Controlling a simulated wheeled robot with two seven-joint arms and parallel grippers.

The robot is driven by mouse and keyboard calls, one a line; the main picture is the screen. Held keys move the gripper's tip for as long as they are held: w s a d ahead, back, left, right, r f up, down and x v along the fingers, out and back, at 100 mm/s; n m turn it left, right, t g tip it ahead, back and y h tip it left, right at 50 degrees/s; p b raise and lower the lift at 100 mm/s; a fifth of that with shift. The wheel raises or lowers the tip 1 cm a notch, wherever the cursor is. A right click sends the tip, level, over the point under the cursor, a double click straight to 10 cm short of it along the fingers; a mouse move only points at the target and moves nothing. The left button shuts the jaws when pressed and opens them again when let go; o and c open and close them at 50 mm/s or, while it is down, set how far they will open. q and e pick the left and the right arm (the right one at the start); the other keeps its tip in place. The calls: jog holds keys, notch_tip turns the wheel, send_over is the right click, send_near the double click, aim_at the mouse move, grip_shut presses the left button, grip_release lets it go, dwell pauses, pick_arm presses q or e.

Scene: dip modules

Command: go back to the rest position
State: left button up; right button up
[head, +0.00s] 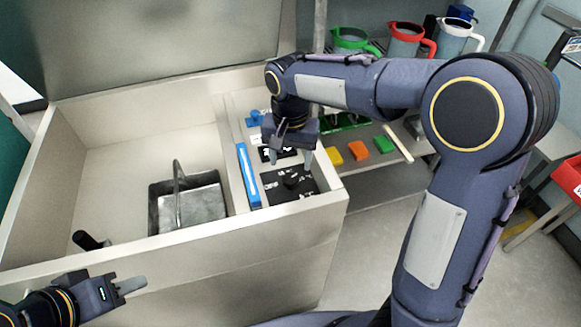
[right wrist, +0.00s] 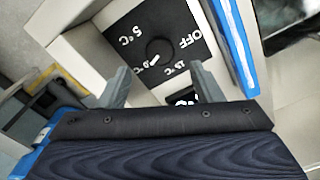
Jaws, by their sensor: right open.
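My right gripper (head: 291,160) is over the control strip at the right side of the big light-coloured tank (head: 115,244). Its two grey fingers are apart with nothing between them, as the right wrist view (right wrist: 162,84) also shows. Near them is a black dial panel (head: 272,183) with a round black knob (head: 292,181). In the right wrist view the knob (right wrist: 158,50) shows past the fingertips, with OFF and 5°C marks around it; I cannot tell whether the fingers touch it. My left gripper (head: 132,286) is low at the left, outside the tank's front wall, its jaw opening unclear.
A metal basket (head: 157,211) with an upright handle stands in the tank. A blue bar (head: 248,176) lies left of the dial. Yellow (head: 333,156), orange (head: 358,150) and green blocks (head: 384,145) lie on a shelf behind. Several jugs (head: 405,40) stand at the back.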

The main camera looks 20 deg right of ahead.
jog(key=shift+r, duration=0.95)
jog(key=shift+s+d, duration=0.1)
jog(key=shift+d, duration=0.05)
jog(key=s+d+r+n+t+y, duration=0.1)
jog(key=s+d+r+y, duration=0.1)
jog(key=s+d, duration=0.3)
jog(key=s+d+r+n+t+y, duration=0.1)
jog(key=s+d+t+y, duration=0.1)
jog(key=s, duration=0.5)
jog(key=s+f+n+t, duration=0.1)
jog(key=s+f+t, duration=0.1)
jog(key=s, duration=0.7)
jog(key=shift+s+f+n+t, duration=0.3)
jog(key=shift+s+f, duration=0.1)
jog(key=shift+d, duration=0.1)
